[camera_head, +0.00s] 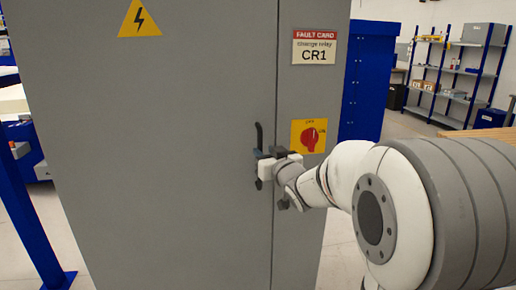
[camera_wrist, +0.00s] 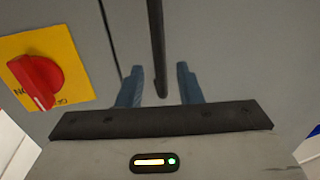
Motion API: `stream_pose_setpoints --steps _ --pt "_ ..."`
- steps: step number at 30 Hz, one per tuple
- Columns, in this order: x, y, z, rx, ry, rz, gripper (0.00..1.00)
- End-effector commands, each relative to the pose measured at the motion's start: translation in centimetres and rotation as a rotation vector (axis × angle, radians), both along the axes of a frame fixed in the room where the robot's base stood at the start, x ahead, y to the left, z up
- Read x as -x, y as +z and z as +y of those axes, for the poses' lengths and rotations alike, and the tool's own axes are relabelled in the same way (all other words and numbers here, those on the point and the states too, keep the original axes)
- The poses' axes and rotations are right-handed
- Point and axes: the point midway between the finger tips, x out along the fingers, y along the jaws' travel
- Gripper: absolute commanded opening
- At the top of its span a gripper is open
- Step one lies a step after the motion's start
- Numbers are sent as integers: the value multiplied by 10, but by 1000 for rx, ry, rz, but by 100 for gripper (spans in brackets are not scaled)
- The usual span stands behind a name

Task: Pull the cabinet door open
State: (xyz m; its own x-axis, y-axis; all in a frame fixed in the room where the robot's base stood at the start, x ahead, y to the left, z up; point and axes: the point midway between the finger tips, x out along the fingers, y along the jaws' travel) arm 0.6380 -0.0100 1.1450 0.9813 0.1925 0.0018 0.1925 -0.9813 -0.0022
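The grey cabinet door (camera_head: 150,150) fills the left and middle of the head view and looks shut, its edge along a thin vertical seam. A black upright bar handle (camera_head: 259,135) is on the door near that seam. My gripper (camera_head: 262,165) is at the handle's lower part, which it partly hides. In the wrist view, the handle (camera_wrist: 157,45) runs down between the two blue-grey fingers of my gripper (camera_wrist: 160,75). The fingers are apart, with a visible gap on both sides of the handle.
A red rotary switch on a yellow plate (camera_head: 309,136) is right of the seam, close to my gripper. A fault card (camera_head: 314,47) is above it. A blue cabinet (camera_head: 370,80) stands behind at right, with shelves (camera_head: 455,70) farther back. A blue post (camera_head: 25,200) is at left.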

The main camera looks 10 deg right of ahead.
Motion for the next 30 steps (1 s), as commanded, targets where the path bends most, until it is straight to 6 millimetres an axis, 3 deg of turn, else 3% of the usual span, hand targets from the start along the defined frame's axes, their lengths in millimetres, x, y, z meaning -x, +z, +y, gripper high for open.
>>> stream_pose_setpoints --steps 3,9,20,30 --pt "-20 0 5 1 2 2 32" --pt "-41 0 9 1 0 2 32" --pt "-45 0 10 1 1 2 32" --pt "-45 0 10 1 1 2 4"
